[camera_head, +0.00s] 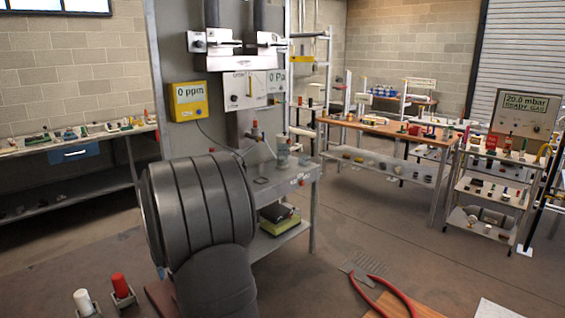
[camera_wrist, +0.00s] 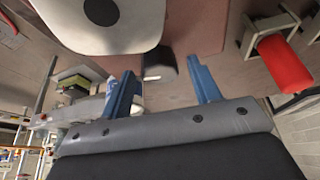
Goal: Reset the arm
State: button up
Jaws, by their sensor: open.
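My gripper (camera_wrist: 163,88) shows in the wrist view with its two blue fingers spread wide apart. Nothing is held between them. In the head view my grey arm stands in the lower left middle, and the gripper itself cannot be made out there. A red cylinder in a small square holder (camera_wrist: 280,62) is at the upper right of the wrist view, apart from the fingers. The red cylinder also shows in the head view (camera_head: 120,286), at the lower left.
A white-capped cylinder (camera_head: 83,301) stands beside the red one. Red-handled pliers (camera_head: 385,297) lie at the front right. A heater panel with a yellow meter (camera_head: 188,102) stands behind my arm. A wooden workbench (camera_head: 385,130) and a shelf cart (camera_head: 497,186) are at right, with open floor before them.

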jog(key=shift+w+d+n+g+y, duration=0.1)
jog(key=shift+n+g+y, duration=0.35)
jog(key=shift+n, duration=1.2)
jog(key=shift+w+d+n+g+y, duration=0.15)
jog(key=shift+n+g, duration=0.6)
jog(key=shift+n, duration=0.9)
jog(key=shift+s+a, duration=0.1)
jog(key=shift+a, duration=0.05)
jog(key=o, duration=0.9)
jog(key=shift+o, duration=0.2)
jog(key=shift+s+a+r, duration=0.2)
jog(key=shift+a+r, duration=0.05)
jog(key=shift+r, duration=0.1)
jog(key=s+a+r+m+t, duration=0.1)
jog(key=s+a+r+m+t+y, duration=0.1)
jog(key=s, duration=0.1)
jog(key=s+a+r+m, duration=0.1)
jog(key=s, duration=0.1)
jog(key=shift+s+a+m+t, duration=0.1)
jog(key=shift+m+t, duration=0.2)
jog(key=shift+t, duration=0.1)
jog(key=s+a+r+t+y, duration=0.2)
jog(key=s+t+y, duration=0.25)
jog(key=s, duration=1.45)
jog(key=shift+m+y, duration=0.25)
jog(key=shift+m, duration=0.15)
jog(key=shift+x, duration=4.9)
